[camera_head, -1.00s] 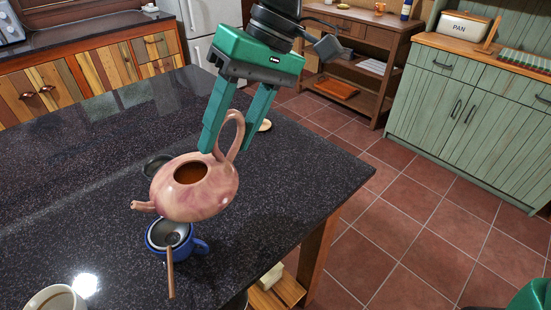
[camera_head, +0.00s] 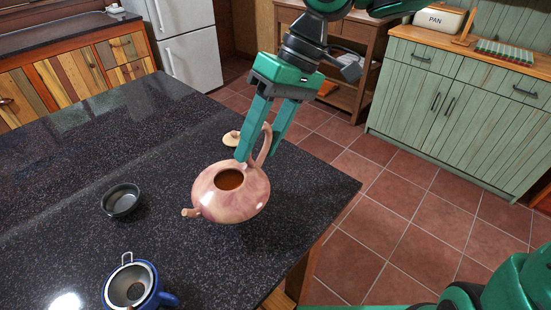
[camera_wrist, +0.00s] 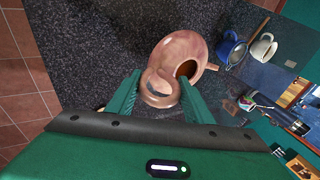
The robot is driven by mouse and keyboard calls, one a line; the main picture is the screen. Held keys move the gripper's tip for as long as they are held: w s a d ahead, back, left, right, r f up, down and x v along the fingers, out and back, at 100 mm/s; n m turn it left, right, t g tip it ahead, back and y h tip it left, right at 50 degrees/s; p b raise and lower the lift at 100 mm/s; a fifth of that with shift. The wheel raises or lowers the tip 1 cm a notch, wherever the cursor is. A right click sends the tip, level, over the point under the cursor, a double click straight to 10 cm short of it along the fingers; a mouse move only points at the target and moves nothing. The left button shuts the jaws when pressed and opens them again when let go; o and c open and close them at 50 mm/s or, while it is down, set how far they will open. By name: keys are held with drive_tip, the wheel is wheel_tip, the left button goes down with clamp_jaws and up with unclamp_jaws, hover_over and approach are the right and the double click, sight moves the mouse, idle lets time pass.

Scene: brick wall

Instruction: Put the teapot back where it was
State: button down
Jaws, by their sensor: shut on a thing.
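The pink marbled teapot (camera_head: 232,194) has no lid on and brown liquid shows through its opening. My gripper (camera_head: 254,155) is shut on its handle at the right side, and the spout points left. The teapot is over the right part of the dark speckled counter (camera_head: 70,215); I cannot tell whether its base touches the top. In the wrist view the teapot (camera_wrist: 182,50) shows between the fingers of my gripper (camera_wrist: 158,95). A pale round lid (camera_head: 231,139) lies on the counter just behind the teapot.
A small dark bowl (camera_head: 121,200) stands left of the teapot. A blue mug (camera_head: 130,284) with a strainer on it stands at the front. The counter's right edge is close to the teapot. The counter's left part is clear.

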drive_tip(key=shift+w+d+f, duration=0.2)
drive_tip(key=shift+d+f, duration=0.25)
drive_tip(key=shift+f, duration=0.5)
drive_tip(key=shift+w+d+f, duration=0.2)
drive_tip(key=shift+d+f, duration=0.2)
drive_tip(key=shift+f, duration=0.55)
drive_tip(key=shift+w+d+f, duration=0.2)
drive_tip(key=shift+d+f, duration=0.25)
drive_tip(key=shift+f, duration=0.5)
drive_tip(key=c, duration=0.9)
unclamp_jaws()
drive_tip(key=shift+r, duration=0.1)
drive_tip(key=v, duration=1.2)
